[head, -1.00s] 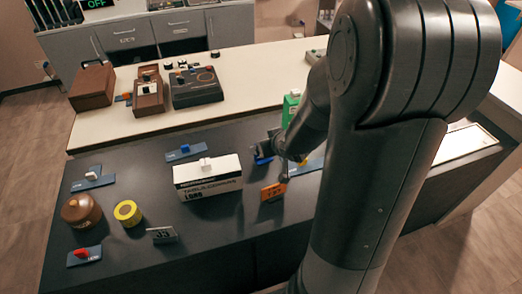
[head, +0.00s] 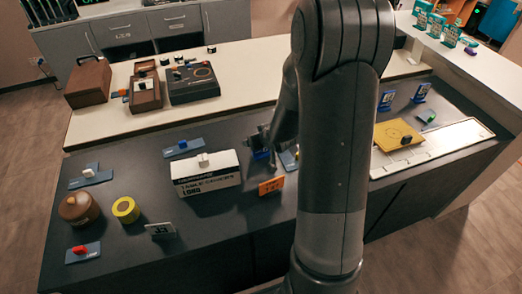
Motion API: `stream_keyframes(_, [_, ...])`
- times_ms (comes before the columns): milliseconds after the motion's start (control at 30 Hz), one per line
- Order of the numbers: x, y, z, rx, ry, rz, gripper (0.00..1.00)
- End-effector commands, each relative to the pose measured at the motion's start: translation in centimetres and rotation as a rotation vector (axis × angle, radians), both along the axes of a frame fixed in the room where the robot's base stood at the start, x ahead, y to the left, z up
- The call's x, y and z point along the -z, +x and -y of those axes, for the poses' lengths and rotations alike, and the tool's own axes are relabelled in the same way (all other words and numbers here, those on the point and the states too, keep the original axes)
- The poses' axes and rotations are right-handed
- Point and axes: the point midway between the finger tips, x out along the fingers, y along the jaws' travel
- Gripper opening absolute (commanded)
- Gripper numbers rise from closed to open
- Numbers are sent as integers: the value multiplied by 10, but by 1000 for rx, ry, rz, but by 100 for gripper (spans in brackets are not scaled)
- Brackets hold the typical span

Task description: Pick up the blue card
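Two upright blue cards with pale markings stand at the back right of the dark table, one nearer my arm (head: 386,100) and one further right (head: 421,92). Flat blue plates also lie on the table: one at the back (head: 183,147), one with a white block (head: 90,175) and one with a red block (head: 83,252). I cannot tell which the task means. My gripper (head: 264,148) is low over the table, right of the white box, beside a small blue item (head: 261,155). Its fingers are too small and dark to read. My arm hides the table behind it.
A white box (head: 206,180), an orange card (head: 271,186), a grey number card (head: 160,230), a brown round pot (head: 80,208) and a yellow roll (head: 126,209) stand on the dark table. A yellow pad (head: 397,134) lies at right. The front middle is clear.

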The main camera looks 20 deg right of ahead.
Motion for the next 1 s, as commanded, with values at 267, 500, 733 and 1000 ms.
stream_keyframes(267, [5, 5, 0, 1, -1, 1, 82])
stream_keyframes(500, [5, 5, 0, 1, -1, 1, 69])
stream_keyframes(733, [5, 5, 0, 1, -1, 0, 50])
stream_keyframes(1000, [4, 5, 0, 1, -1, 1, 32])
